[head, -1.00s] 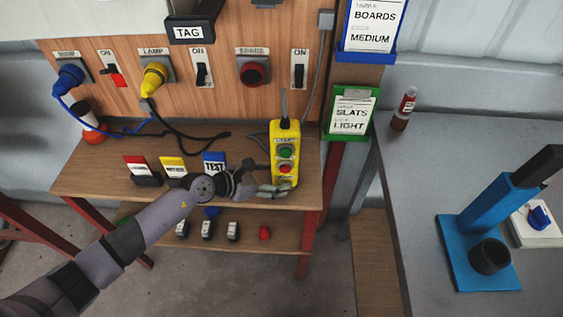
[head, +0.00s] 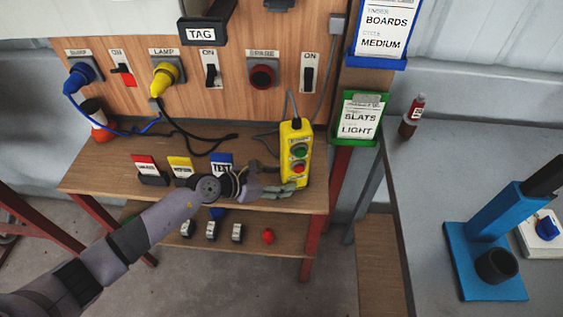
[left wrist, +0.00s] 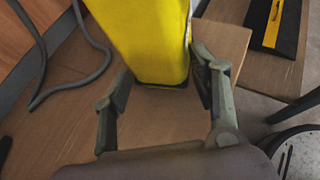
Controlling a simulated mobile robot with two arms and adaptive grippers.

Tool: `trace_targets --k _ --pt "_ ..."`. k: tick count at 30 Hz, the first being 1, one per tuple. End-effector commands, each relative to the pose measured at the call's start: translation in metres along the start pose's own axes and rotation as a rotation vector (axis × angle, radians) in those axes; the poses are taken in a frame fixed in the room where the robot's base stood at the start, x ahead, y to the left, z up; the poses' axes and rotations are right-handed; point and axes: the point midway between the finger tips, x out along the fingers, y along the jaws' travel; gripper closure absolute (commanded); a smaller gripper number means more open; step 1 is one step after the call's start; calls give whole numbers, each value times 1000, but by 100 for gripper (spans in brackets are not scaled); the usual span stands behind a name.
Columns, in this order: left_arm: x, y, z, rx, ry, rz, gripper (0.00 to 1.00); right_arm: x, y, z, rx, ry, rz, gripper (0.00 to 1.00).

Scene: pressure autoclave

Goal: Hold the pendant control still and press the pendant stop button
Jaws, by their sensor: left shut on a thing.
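The yellow pendant control (head: 296,137) hangs upright on its cable in front of the wooden panel, near the shelf's right end. Its face carries a green button (head: 299,150) and, below it, a red button (head: 297,168). The label text is too small to read. My left gripper (head: 278,189) is at the pendant's lower end, with the arm coming in from the left. The buttons are hidden there. My right gripper is not in view.
The shelf (head: 110,175) holds red, yellow and blue card stands left of the pendant. Switches and plugs line the panel (head: 225,105) behind. A grey table (head: 415,210) with a blue stand (head: 480,235) and a small bottle (head: 412,115) is at the right.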

Motion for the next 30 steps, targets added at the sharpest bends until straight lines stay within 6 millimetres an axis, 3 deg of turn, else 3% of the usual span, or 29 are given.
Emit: trace_targets --k 12,30 --pt "0 -2 -2 -3 3 -4 61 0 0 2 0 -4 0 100" --pt "1 -2 -2 -3 4 -5 61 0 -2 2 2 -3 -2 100"
